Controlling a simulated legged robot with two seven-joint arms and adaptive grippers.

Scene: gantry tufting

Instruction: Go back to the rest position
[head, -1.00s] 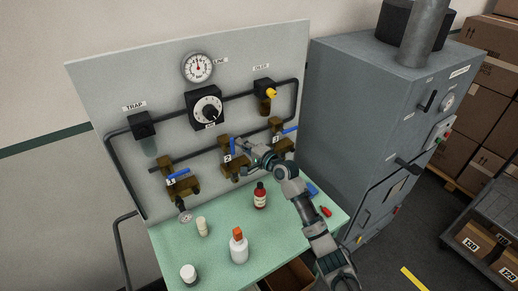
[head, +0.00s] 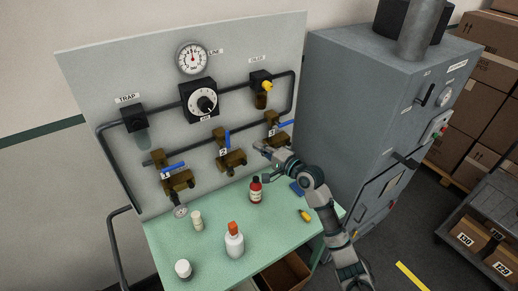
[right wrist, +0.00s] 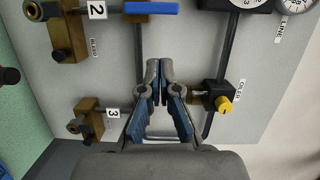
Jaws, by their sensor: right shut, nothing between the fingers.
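My right gripper (head: 261,147) is in front of the panel, near valve 3 in the head view. In the right wrist view the gripper's (right wrist: 159,72) blue-grey fingers are together and empty, with the panel behind them. Brass valve 1 (head: 178,182) has its blue lever roughly level, slightly tilted. Valve 2 (head: 232,159) has its blue lever upright. Valve 3 (head: 271,131) has its lever roughly level, tilted up to the right; its body also shows in the right wrist view (right wrist: 84,123). My left gripper is not in view.
The green bench (head: 195,259) holds a dark red bottle (head: 255,191), an orange-capped white bottle (head: 234,243), small white containers, a blue item (head: 297,188) and a yellow item (head: 304,215). A grey cabinet (head: 345,110) stands right. The oiler's yellow knob (head: 268,85) projects above.

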